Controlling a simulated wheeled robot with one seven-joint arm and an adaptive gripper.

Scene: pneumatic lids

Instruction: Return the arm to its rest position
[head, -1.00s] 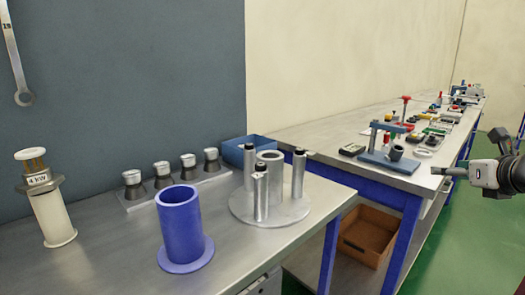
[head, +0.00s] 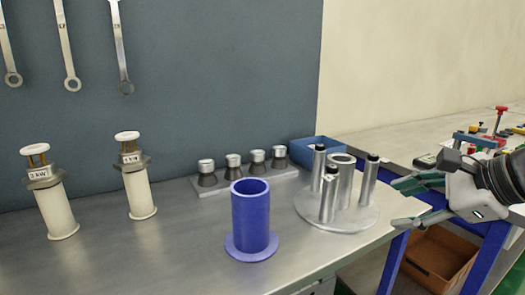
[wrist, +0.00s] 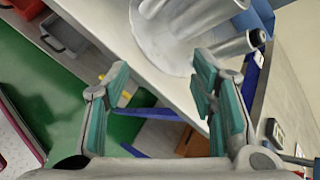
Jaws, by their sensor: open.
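My gripper (head: 412,203) is at the right of the head view, with its green-padded fingers spread and nothing between them. It points left toward the metal stand (head: 338,212), a round plate with a central tube and several posts, and is apart from it. In the wrist view, my gripper (wrist: 160,100) is open over the table edge and the green floor. The metal stand (wrist: 165,45) shows at the top of that view, beyond the fingers.
A blue flanged cylinder (head: 251,220) stands left of the metal stand. Two white cylinders (head: 58,210) (head: 140,190) stand farther left. A rack of metal lids (head: 244,175) and a blue bin (head: 312,150) are behind. A brown box (head: 437,258) sits low between the benches.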

